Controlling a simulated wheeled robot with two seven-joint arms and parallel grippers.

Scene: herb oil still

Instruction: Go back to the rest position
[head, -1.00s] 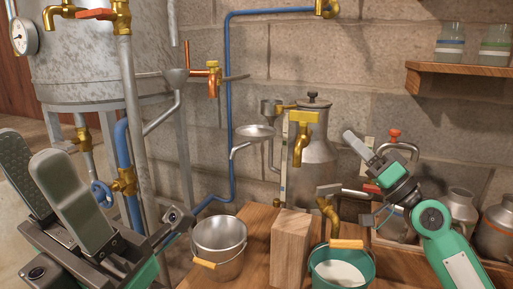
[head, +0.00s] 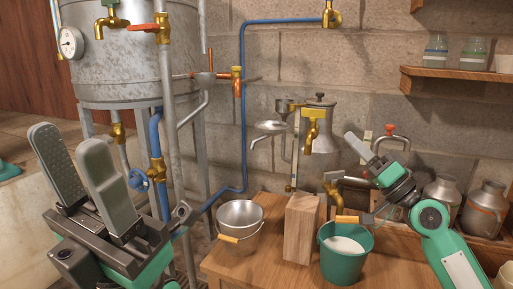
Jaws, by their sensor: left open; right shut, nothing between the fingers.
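My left gripper (head: 84,178) is at the lower left, in front of the still's legs. Its two grey finger pads stand apart with nothing between them. My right gripper (head: 355,145) comes in from the lower right and points up and left. It is closed and empty, in front of the wall and to the right of the metal can (head: 322,150).
A large still tank (head: 125,60) with valves and pipes stands at the left. The wooden table (head: 235,272) holds a steel bucket (head: 240,218), a wood block (head: 301,230) and a green bucket (head: 345,262) with white contents. Milk cans (head: 484,208) stand at the right, below a shelf (head: 460,73) with jars.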

